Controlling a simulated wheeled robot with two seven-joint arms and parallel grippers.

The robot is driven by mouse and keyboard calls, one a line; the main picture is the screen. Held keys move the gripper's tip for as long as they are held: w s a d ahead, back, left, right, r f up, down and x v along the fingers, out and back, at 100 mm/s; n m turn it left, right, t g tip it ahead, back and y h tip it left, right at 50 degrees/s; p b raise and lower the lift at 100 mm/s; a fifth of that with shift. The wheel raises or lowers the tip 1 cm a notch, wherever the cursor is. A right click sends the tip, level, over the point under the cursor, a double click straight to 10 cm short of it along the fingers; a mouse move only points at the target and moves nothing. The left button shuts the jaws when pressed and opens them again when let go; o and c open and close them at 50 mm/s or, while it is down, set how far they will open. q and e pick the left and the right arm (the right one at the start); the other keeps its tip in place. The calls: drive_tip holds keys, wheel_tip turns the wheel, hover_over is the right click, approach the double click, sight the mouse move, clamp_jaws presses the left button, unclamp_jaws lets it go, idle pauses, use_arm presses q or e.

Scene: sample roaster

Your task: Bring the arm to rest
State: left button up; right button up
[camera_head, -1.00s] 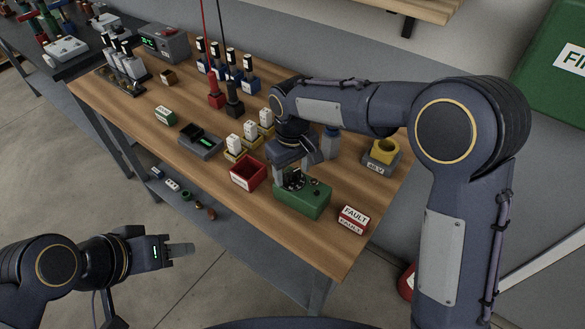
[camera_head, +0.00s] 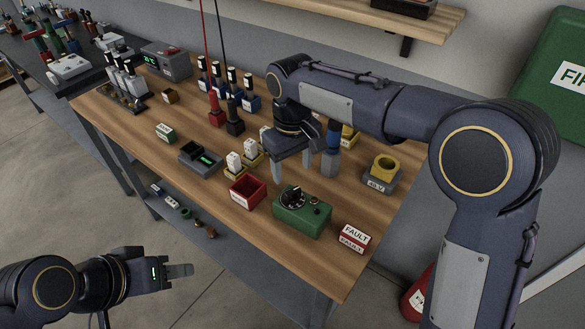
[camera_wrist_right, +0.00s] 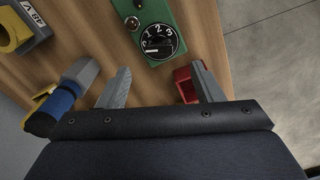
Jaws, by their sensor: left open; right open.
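My right gripper (camera_head: 292,166) is open and empty, pointing down above the table behind the green dial box (camera_head: 302,216). Its two fingers also show apart in the wrist view (camera_wrist_right: 162,86). The green box has a black dial, which shows digits in the wrist view (camera_wrist_right: 157,42); the fingers are clear of it. My left gripper (camera_head: 185,270) is off the table's front edge at lower left, open, with nothing seen in it.
A grey piece with a blue band (camera_wrist_right: 65,98) is close beside one right finger. A red bin (camera_head: 247,192), a FAULT sign (camera_head: 355,237) and a grey block with a yellow ring (camera_head: 381,180) stand around the green box. White-topped yellow holders (camera_head: 249,150) stand behind the bin.

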drive_tip(key=shift+d, duration=0.1)
drive_tip(key=s+d+r+m+t+y, duration=0.1)
drive_tip(key=s+d+r+m, duration=0.1)
drive_tip(key=s+d, duration=0.35)
drive_tip(key=s+d+r+m+t+y, duration=0.1)
drive_tip(key=s+d+r+m+y, duration=0.15)
drive_tip(key=d, duration=0.65)
drive_tip(key=s+d+f+m+t, duration=0.1)
drive_tip(key=s+d+f+m, duration=0.1)
drive_tip(key=s, duration=0.6)
drive_tip(key=s+d+f+m+t, duration=0.2)
drive_tip(key=s+d+f, duration=0.1)
drive_tip(key=s, duration=0.5)
drive_tip(key=shift+d+t, duration=0.3)
drive_tip(key=shift+d, duration=0.15)
drive_tip(key=shift+f, duration=0.1)
